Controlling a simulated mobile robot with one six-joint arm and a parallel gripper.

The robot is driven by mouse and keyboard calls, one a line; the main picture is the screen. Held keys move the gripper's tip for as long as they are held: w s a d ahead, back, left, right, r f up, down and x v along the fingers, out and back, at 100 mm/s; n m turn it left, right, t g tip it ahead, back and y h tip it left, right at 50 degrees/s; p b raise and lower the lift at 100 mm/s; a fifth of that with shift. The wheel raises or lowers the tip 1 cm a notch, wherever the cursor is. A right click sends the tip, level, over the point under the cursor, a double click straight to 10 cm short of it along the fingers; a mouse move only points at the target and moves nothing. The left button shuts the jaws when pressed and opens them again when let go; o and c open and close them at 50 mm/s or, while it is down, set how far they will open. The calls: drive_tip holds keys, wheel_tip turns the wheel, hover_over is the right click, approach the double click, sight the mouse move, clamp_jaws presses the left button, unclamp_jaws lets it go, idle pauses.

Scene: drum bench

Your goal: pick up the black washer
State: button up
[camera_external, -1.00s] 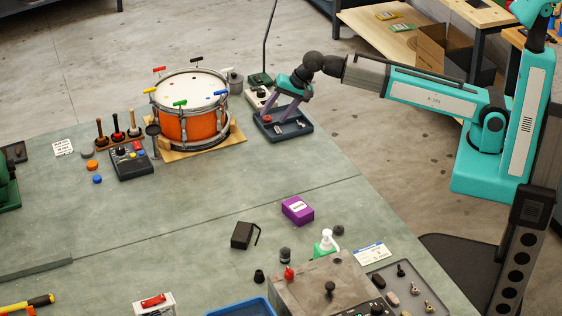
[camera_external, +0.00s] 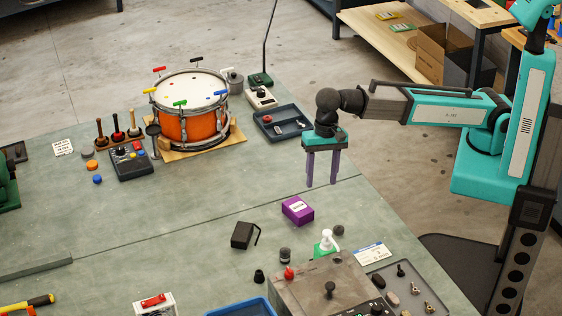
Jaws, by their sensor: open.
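I cannot make out a black washer for certain; small parts are hard to tell at this size. A dark blue parts tray (camera_external: 300,126) lies right of the drum, with a small red piece (camera_external: 267,118) and other little parts in it. My gripper (camera_external: 322,185) points straight down over the bench's right side, in front of the tray. Its two purple fingers are apart, with nothing seen between them.
The orange drum (camera_external: 184,126) stands on a wooden board at the back. A purple box (camera_external: 298,210) and a black block (camera_external: 242,235) lie nearest in front of my gripper. A grey machine (camera_external: 320,285) fills the front.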

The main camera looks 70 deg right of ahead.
drive_tip(key=s+a+g, duration=0.1)
drive_tip(key=s+a, duration=0.2)
drive_tip(key=s, duration=0.3)
drive_tip(key=shift+r, duration=0.45)
drive_tip(key=shift+a+f, duration=0.1)
drive_tip(key=p, duration=0.1)
hover_over(339, 228)
drive_tip(key=shift+w+d+f, duration=0.15)
drive_tip(key=shift+w+f, duration=0.05)
drive_tip(key=shift+f, duration=1.9)
drive_tip(key=shift+w+d+f, duration=0.1)
drive_tip(key=shift+w+f, duration=0.05)
drive_tip(key=shift+f, duration=1.95)
drive_tip(key=shift+f, duration=0.1)
drive_tip(key=shift+s+f+p, duration=0.15)
drive_tip(key=shift+f+p, duration=0.75)
drive_tip(key=shift+f, duration=0.45)
drive_tip(key=shift+s+a+f, duration=0.1)
drive_tip(key=shift+a+f, duration=0.05)
drive_tip(key=shift+f, duration=0.95)
